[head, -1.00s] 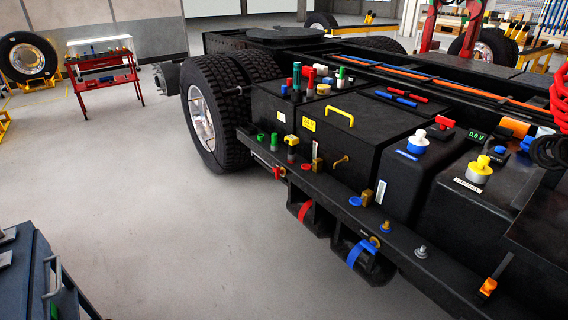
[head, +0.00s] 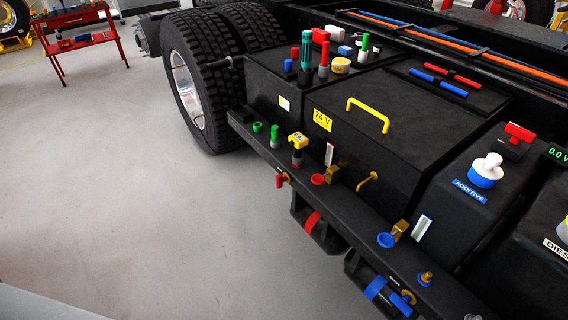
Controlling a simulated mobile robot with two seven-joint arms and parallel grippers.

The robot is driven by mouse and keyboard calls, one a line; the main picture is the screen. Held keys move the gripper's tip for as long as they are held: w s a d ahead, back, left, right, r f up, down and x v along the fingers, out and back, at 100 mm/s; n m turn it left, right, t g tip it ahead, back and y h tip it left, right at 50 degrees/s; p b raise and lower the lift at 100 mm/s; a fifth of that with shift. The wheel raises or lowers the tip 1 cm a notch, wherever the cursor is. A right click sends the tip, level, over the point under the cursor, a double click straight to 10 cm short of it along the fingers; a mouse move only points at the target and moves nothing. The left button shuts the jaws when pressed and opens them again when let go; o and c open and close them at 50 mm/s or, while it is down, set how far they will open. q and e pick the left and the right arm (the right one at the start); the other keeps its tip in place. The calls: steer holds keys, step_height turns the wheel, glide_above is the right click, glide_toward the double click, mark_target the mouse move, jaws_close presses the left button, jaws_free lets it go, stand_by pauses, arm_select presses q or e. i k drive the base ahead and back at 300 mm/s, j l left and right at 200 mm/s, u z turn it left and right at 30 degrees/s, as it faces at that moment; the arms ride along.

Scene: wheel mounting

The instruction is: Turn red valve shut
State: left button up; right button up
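A small valve with a red handle (head: 279,181) and a brass-coloured body sits low on the outer side of the truck's black side rail, left of a round red cap (head: 318,180). The handle looks short and roughly upright; its exact turn is too small to tell. A black tank with a red strap (head: 312,221) hangs below the rail to its right. A similar valve with a blue handle (head: 402,299) sits further right, beside a blue-strapped tank (head: 375,287). Neither of my grippers shows in the head view.
The black rail (head: 345,205) carries a yellow-topped fitting (head: 298,141), green caps and a blue cap (head: 386,240). Battery box (head: 345,145) and wheels (head: 190,90) stand behind. A pale edge (head: 40,305) shows at bottom left. Grey floor (head: 130,180) left of the truck is clear.

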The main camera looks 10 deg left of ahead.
mark_target(279, 179)
steer(key=i+j+z, duration=0.1)
steer(key=i, duration=0.35)
steer(key=i+j+z, duration=0.1)
steer(key=i+j, duration=0.2)
steer(key=i, duration=0.15)
